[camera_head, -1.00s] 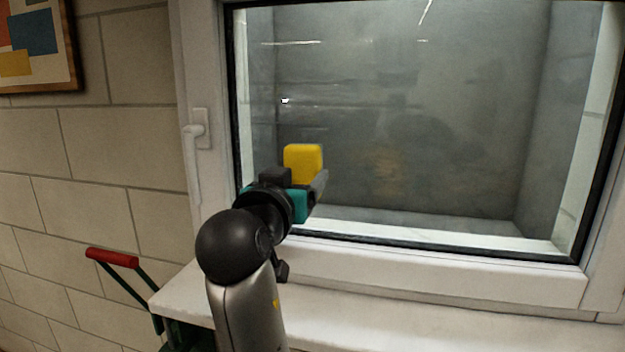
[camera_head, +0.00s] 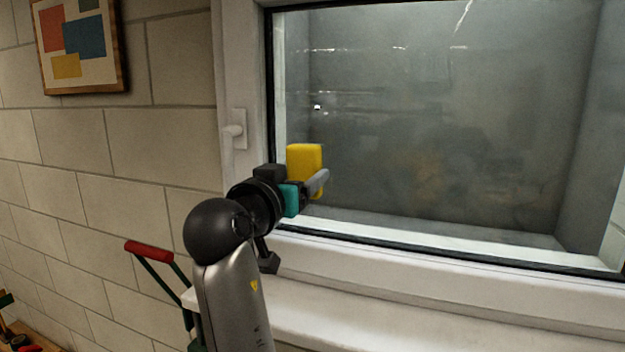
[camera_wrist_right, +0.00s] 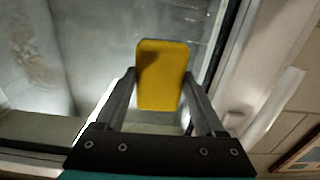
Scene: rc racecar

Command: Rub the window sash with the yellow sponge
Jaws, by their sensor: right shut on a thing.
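The yellow sponge (camera_head: 304,158) is held upright in my right gripper (camera_head: 316,184), in front of the lower left part of the window glass. The right wrist view shows the sponge (camera_wrist_right: 162,75) between the two fingers of the gripper (camera_wrist_right: 160,95), which are shut on it. The white window sash (camera_head: 400,258) frames the glass with a dark inner seal. The sponge overlaps the glass near the left side of the sash in the head view; I cannot tell whether it touches. My left gripper is not in view.
A white window handle (camera_head: 236,130) is on the left of the frame. A white sill (camera_head: 380,315) runs below the window. A red-handled cart (camera_head: 150,251) stands at the lower left by the block wall. A framed picture (camera_head: 82,45) hangs at the upper left.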

